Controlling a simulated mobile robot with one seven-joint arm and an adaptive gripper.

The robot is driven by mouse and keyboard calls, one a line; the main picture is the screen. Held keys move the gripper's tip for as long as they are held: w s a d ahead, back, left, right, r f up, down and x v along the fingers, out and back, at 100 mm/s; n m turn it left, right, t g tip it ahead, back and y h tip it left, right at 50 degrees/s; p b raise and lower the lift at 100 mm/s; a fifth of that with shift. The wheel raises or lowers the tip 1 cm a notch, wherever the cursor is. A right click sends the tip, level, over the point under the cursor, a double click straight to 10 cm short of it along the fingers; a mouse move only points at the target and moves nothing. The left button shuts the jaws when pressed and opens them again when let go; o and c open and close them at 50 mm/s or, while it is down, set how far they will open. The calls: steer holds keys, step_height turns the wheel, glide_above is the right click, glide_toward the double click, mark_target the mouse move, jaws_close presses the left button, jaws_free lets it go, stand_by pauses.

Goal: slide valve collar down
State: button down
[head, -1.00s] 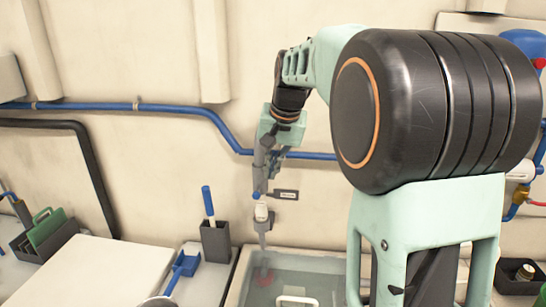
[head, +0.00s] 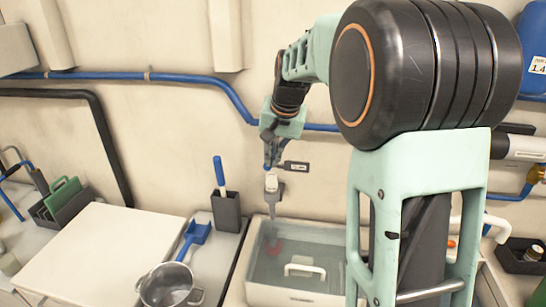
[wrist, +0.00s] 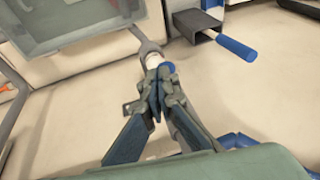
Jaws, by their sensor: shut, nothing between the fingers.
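The valve is a small upright fitting at the wall behind the sink. Its white collar (head: 271,184) sits on a grey spout in the head view, and the collar shows in the wrist view (wrist: 150,57) beside a grey ring. A small blue piece (wrist: 168,68) lies close to the collar. My gripper (wrist: 160,76) is shut and empty, its fingertips right at the blue piece and collar; I cannot tell if they touch. In the head view my gripper (head: 269,160) is just above the collar, and its fingers partly hide the fitting.
The sink (head: 322,262) with a white handle lies below the valve. A dark label (head: 296,166) is right of the fitting. A dark holder (head: 226,211) with a blue-handled tool, a blue scoop (head: 193,238) and a metal pot (head: 168,286) stand left. A blue pipe (head: 225,88) crosses the wall.

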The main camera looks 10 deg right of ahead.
step_height(320, 180, down, 8)
steer(key=b, duration=0.4)
steer(key=shift+r, duration=0.2)
